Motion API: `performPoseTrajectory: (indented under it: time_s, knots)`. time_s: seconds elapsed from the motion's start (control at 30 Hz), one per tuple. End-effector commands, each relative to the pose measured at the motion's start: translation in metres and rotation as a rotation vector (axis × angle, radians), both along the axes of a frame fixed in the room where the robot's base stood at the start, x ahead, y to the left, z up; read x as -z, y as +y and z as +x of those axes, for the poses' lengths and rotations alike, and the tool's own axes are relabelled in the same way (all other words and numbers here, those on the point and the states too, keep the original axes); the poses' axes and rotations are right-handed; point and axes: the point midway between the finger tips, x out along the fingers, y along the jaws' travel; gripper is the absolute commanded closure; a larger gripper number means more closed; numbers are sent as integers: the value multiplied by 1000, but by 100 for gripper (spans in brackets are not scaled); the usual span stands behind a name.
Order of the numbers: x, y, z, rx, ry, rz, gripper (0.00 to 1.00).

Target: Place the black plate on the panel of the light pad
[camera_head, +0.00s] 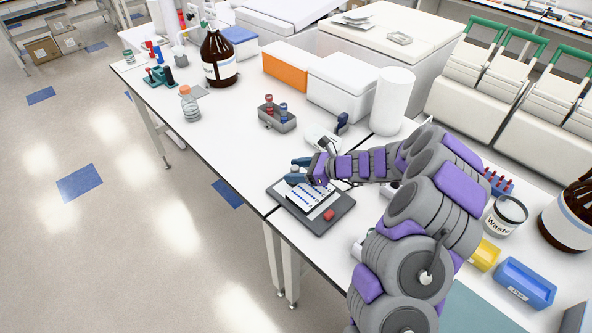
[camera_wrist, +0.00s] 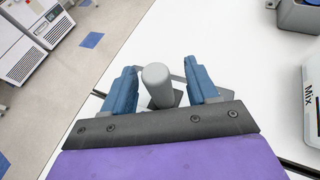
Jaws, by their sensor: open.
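The dark grey light pad (camera_head: 338,211) lies near the table's front edge in the head view. It bears a white panel (camera_head: 309,194) with rows of blue marks and a red block or button (camera_head: 328,214). My gripper (camera_head: 298,172) is over the pad's far-left end, its blue fingers apart. In the wrist view, a grey upright cylinder (camera_wrist: 157,84) stands between the open fingers of my gripper (camera_wrist: 163,84), with small gaps at both sides. A dark flat piece (camera_wrist: 178,97) shows beside the cylinder's lower end, partly hidden. I cannot tell whether it is the black plate.
A grey rack with coloured tubes (camera_head: 277,121) stands behind my gripper. A small white device labelled "Mix" (camera_wrist: 312,92) is at the right in the wrist view. White paper roll (camera_head: 392,100) stands farther back. The table left of the pad is clear.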

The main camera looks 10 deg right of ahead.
Motion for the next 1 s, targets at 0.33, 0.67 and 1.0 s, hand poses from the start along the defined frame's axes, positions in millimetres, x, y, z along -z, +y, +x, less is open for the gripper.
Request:
performPoseTrajectory:
  time_s: [0.33,0.67,1.0]
  knots:
    - [-16,-31,-14,5,0,-1,41]
    - [-40,-83,-40,4,-1,-2,41]
    - [-47,-98,-49,-2,0,-2,41]
